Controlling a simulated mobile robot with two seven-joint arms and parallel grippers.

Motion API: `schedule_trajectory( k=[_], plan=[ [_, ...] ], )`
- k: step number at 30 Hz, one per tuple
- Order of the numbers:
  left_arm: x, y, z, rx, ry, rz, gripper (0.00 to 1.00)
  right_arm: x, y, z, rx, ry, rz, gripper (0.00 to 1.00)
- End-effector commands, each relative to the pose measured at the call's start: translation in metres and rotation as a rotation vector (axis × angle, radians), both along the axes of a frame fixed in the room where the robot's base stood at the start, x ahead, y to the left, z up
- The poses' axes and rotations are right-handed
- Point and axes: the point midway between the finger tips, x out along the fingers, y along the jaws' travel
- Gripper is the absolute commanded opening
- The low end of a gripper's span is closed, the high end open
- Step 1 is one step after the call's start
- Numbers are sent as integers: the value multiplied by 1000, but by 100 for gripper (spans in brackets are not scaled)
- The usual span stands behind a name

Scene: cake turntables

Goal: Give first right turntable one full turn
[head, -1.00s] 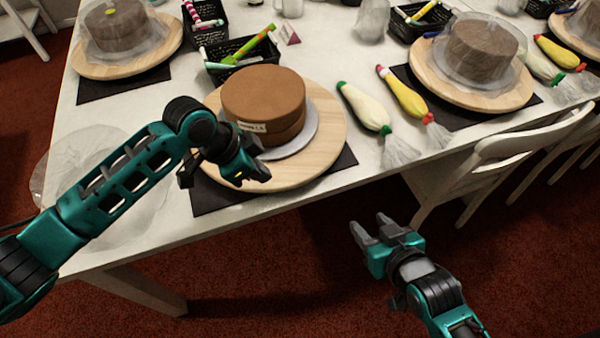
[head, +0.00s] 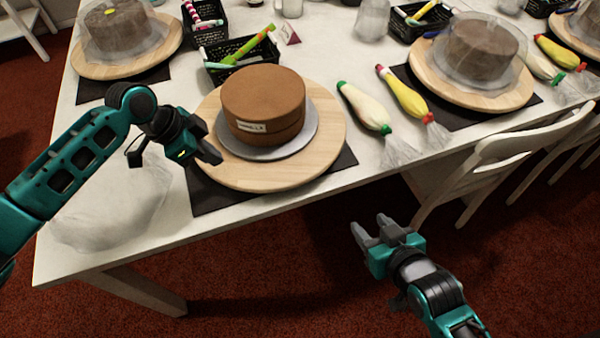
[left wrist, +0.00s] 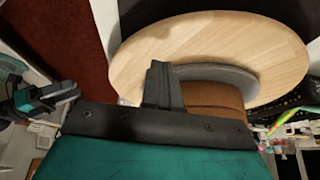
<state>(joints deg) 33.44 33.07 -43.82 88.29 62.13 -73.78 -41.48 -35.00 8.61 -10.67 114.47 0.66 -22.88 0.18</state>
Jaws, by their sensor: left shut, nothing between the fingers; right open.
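The nearest turntable (head: 325,150) is a round pale wooden disc on a dark mat. It bears a grey board (head: 306,135) and a brown cake (head: 263,95) with a label on its front side. My left gripper (head: 214,157) is shut and empty at the disc's left edge; I cannot tell whether it touches the wood. In the left wrist view the closed fingers (left wrist: 160,85) show in front of the disc (left wrist: 240,40), with the cake partly hidden. My right gripper (head: 372,229) is open and empty, off the table's front edge.
Piping bags (head: 365,108) lie right of the disc, and a black basket (head: 240,70) stands behind it. A crumpled clear cover (head: 110,205) lies at the left. Covered cakes stand on other turntables (head: 470,93). A white chair (head: 520,148) is at the right.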

Motion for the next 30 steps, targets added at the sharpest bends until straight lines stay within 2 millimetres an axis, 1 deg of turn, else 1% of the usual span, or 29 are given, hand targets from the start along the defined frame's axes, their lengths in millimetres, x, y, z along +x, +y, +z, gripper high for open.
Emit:
schedule_trajectory(
  k=[7,26,30],
  plan=[
    [0,-1,-4,0,0,0,0,0,2,-2,7,1,-5,50],
    [0,0,-30,1,2,0,0,0,1,-16,5,0,-3,50],
    [-3,-5,-27,0,1,-2,0,0,0,-10,2,0,-1,50]
  ],
)
